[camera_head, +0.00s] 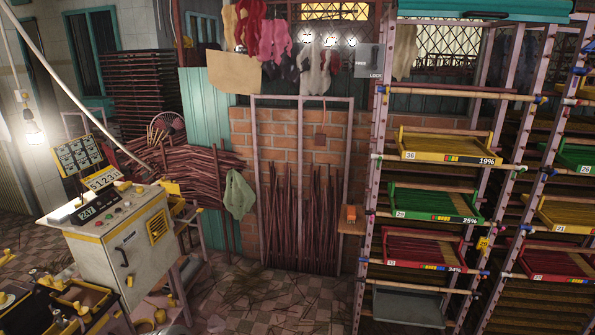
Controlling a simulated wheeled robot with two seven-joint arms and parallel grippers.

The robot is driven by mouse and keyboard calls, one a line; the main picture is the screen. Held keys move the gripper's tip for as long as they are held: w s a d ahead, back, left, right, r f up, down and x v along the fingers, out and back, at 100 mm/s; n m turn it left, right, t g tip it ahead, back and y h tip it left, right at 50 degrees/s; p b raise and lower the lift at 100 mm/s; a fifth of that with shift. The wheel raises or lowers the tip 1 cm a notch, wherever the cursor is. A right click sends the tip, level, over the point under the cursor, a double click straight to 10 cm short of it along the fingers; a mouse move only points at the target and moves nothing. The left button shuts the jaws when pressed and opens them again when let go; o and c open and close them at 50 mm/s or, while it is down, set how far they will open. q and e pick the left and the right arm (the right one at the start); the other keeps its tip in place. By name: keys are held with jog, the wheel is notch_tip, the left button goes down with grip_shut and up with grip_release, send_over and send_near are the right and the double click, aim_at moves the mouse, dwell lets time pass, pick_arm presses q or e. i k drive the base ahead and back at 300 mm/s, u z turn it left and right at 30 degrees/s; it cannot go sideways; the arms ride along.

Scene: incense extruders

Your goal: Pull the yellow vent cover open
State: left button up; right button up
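The yellow vent cover (157,229) is a small slatted panel on the side of the white control cabinet (125,252) at the left. It appears to lie flat against the cabinet wall. The cabinet is tilted in the picture and has a dark handle on its front face and buttons on its sloped top. Neither of my grippers shows in the head view, so nothing is seen touching the cover.
A rack with yellow, green (435,203) and red trays stands at the right. Yellow-and-black machine parts (65,305) fill the lower left. Dark sticks (302,215) lean on the brick wall. The tiled floor (270,300) in the middle is mostly open, with scattered debris.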

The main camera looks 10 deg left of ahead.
aim_at(162, 211)
jog(key=i, duration=0.4)
jog(key=u, duration=1.75)
jog(key=i, duration=1.95)
jog(key=z, duration=0.15)
